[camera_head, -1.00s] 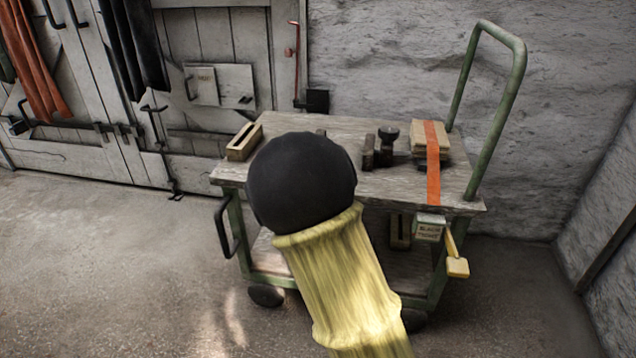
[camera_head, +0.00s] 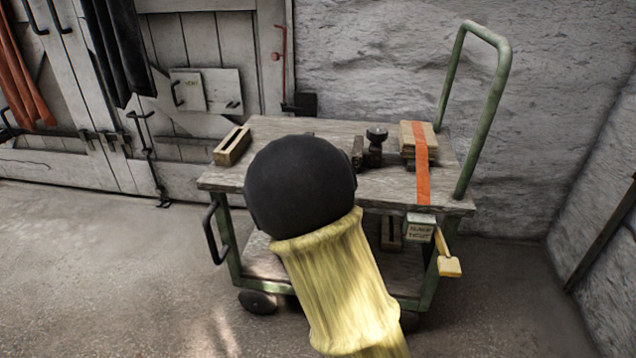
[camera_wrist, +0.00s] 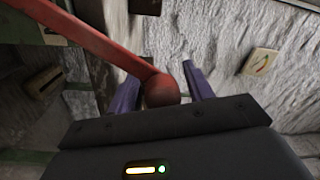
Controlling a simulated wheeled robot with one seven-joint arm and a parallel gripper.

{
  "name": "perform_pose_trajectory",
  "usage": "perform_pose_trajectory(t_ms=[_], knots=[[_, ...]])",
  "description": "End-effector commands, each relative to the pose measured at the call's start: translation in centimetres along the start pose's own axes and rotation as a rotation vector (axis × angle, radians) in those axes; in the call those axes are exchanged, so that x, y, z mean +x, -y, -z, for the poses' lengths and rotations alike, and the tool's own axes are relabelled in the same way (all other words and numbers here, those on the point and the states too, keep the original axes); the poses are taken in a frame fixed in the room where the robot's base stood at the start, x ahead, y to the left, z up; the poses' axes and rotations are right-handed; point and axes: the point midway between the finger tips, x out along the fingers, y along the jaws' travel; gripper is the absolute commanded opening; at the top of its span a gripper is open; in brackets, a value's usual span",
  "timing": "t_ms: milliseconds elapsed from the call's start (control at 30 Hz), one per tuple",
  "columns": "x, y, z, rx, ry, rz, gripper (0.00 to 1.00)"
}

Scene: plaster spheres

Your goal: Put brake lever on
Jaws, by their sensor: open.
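In the wrist view a red lever (camera_wrist: 100,43) runs in from the upper left and ends in a round dark-red knob (camera_wrist: 161,91). My gripper (camera_wrist: 160,74) is open, with one purple finger on each side of the knob. I cannot tell whether either finger touches it. In the head view my own arm hides the gripper and this lever. A yellow lever (camera_head: 446,255) hangs at the right front corner of the cart, beside a small lettered box (camera_head: 420,227).
The wooden-topped cart (camera_head: 290,128) has a green push handle (camera_head: 503,75) at right. On it are a slotted block (camera_head: 232,146), dark clamp-like parts (camera_head: 375,146) and boards under an orange strap (camera_head: 422,172). Doors and rough walls stand behind. Floor is open at left.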

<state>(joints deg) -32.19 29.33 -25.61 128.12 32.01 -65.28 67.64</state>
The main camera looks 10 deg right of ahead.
Motion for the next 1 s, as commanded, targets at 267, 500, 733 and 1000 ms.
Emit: perform_pose_trajectory(t_ms=[267, 500, 733, 1000], knots=[[-2.1, -0.1, 0.0, 0.002, 0.0, 0.0, 0.52], [-6.7, -0.1, -0.1, 0.002, 0.002, 0.001, 0.52], [-11.3, -0.1, -0.1, 0.002, 0.003, 0.0, 0.52], [-14.0, -0.4, -0.3, 0.005, 0.001, 0.004, 0.52]])
